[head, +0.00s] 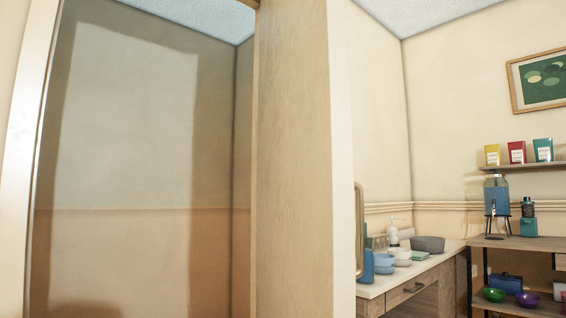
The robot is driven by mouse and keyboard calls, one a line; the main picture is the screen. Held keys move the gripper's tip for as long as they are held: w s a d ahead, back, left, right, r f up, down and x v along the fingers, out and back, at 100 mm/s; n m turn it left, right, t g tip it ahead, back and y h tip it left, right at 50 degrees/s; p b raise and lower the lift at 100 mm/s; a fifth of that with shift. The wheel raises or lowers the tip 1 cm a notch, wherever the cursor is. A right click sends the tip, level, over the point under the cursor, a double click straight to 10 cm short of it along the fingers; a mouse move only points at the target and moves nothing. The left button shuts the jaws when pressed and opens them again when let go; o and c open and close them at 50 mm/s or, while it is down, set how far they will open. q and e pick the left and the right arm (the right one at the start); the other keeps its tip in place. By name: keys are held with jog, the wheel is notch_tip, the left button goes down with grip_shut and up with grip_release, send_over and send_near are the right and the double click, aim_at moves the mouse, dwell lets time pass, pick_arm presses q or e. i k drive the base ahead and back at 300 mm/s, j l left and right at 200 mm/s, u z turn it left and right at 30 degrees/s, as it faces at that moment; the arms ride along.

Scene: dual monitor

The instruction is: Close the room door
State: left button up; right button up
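A tall doorway stands on the left, with a pale frame side (22,150) at its left. Beyond it a two-tone wall (130,130) of another space shows, with light and shadow on it. A tall wood-grain panel (292,160) bounds the opening on the right, with a pale strip along its right edge. I cannot tell whether this panel is the door leaf or the door jamb. No door handle shows. Neither of my grippers is in view.
To the right, a counter (410,275) holds bowls and a soap bottle (393,232). A shelf unit (520,243) with a drink dispenser (497,196) stands at far right. Canisters (517,152) sit on a wall shelf below a picture (540,80). The floor is out of view.

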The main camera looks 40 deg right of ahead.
aim_at(305, 244)
jog(key=l, duration=0.8)
jog(key=k+l+u, duration=0.15)
jog(key=l, duration=1.4)
jog(key=i+l+u, duration=0.1)
jog(key=l, duration=0.45)
jog(key=i+l+u, duration=0.1)
jog(key=l, duration=0.5)
jog(key=l+u, duration=0.1)
jog(key=l, duration=0.45)
